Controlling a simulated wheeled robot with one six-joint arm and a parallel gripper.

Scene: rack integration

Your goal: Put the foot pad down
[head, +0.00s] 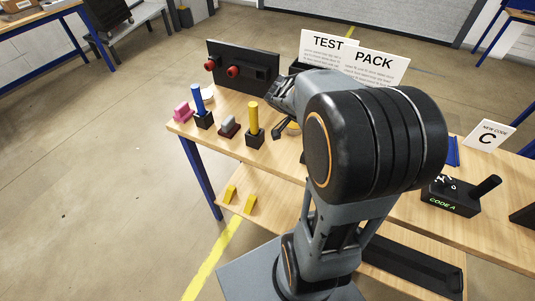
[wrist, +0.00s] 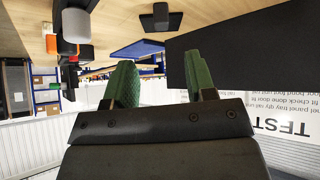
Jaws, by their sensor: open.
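My gripper (wrist: 160,65) is open in the wrist view, its two green fingers well apart with nothing held between them. In the head view my arm hides most of my gripper, and the front of it is above the bench near the yellow post (head: 253,119). I cannot tell for sure which thing is the foot pad. A small dark block with a raised part (wrist: 160,18) sits on the wooden surface beyond the fingers in the wrist view, apart from them. A round yellow piece (head: 293,128) shows partly beside my arm in the head view.
A black panel with red knobs (head: 245,69) stands at the bench's back. TEST (head: 328,43) and PACK (head: 374,60) signs stand behind my arm.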

